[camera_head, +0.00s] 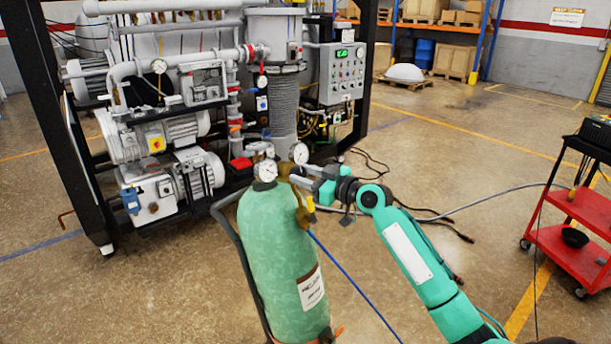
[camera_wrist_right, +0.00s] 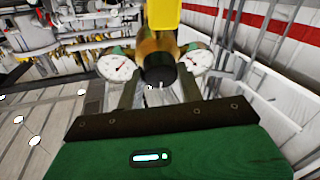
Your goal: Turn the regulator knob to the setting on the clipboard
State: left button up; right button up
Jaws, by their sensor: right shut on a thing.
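The green gas cylinder (camera_head: 270,245) stands upright on a hand cart, with a brass regulator (camera_head: 303,215) at its top. Two round white gauges flank the regulator: the left gauge (camera_head: 265,170) and the right gauge (camera_head: 299,153). In the right wrist view the dark round regulator knob (camera_wrist_right: 158,78) sits between the left gauge (camera_wrist_right: 117,67) and right gauge (camera_wrist_right: 200,61). My right gripper (camera_head: 294,177) reaches in from the right and is shut on the knob, one finger on each side (camera_wrist_right: 160,92). I cannot make out a clipboard. My left gripper is out of view.
The vacuum furnace (camera_head: 175,130) with pumps and pipes stands behind the cylinder. A grey control box (camera_head: 342,75) hangs on it. A red cart (camera_head: 570,250) is at the right. Cables and a blue hose (camera_head: 345,275) cross the otherwise open floor.

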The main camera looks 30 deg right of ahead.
jog(key=m+p, duration=0.2)
jog(key=m, duration=0.1)
jog(key=shift+a+r+m+h, duration=0.1)
jog(key=shift+m+h, duration=0.2)
jog(key=shift+h, duration=0.1)
jog(key=m+p, duration=0.1)
jog(key=m, duration=0.1)
jog(key=m+h+p, duration=0.1)
jog(key=m+p, duration=0.1)
jog(key=shift+m+t+h, duration=0.3)
jog(key=shift+t, duration=0.1)
jog(key=shift+m+h+p, duration=0.3)
jog(key=shift+m+p, duration=0.55)
jog(key=shift+m, duration=0.15)
jog(key=shift+m+h+p, duration=0.3)
jog(key=shift+m+h, duration=0.2)
jog(key=shift+m, duration=0.6)
jog(key=shift+a+m+h, duration=0.1)
jog(key=shift+m+h, duration=0.5)
jog(key=shift+m, duration=1.5)
jog(key=o, duration=1)
